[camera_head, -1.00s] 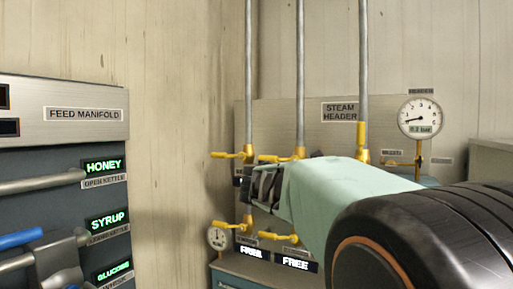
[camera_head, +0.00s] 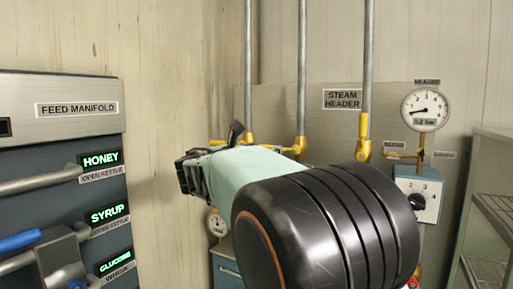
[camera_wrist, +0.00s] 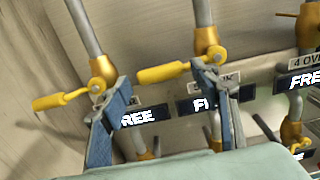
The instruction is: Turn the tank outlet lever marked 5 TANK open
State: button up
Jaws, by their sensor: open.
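Two yellow valve levers show in the wrist view, a left one (camera_wrist: 62,99) and a middle one (camera_wrist: 163,73), each on a grey vertical pipe. A label (camera_wrist: 222,76) beside the middle valve is partly hidden and seems to end in K; I cannot read a 5 TANK mark. My gripper (camera_wrist: 160,76) is open and empty. Its left finger overlaps the left valve and its right finger overlaps the middle valve near the pivot. The middle handle lies between the fingertips in the picture; contact is unclear. In the head view my gripper (camera_head: 208,153) partly hides the valves.
Another label (camera_wrist: 307,60) begins "4 OVE", above a FREE display. A lower yellow valve (camera_wrist: 291,134) is at right. The steam header panel (camera_head: 290,112) has a round gauge (camera_head: 425,110) and dial box (camera_head: 419,195). The feed manifold (camera_head: 75,90) stands at left.

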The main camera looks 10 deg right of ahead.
jog(key=shift+w+d, duration=0.45)
jog(key=shift+w, duration=0.15)
jog(key=shift+c, duration=0.7)
grip_shut()
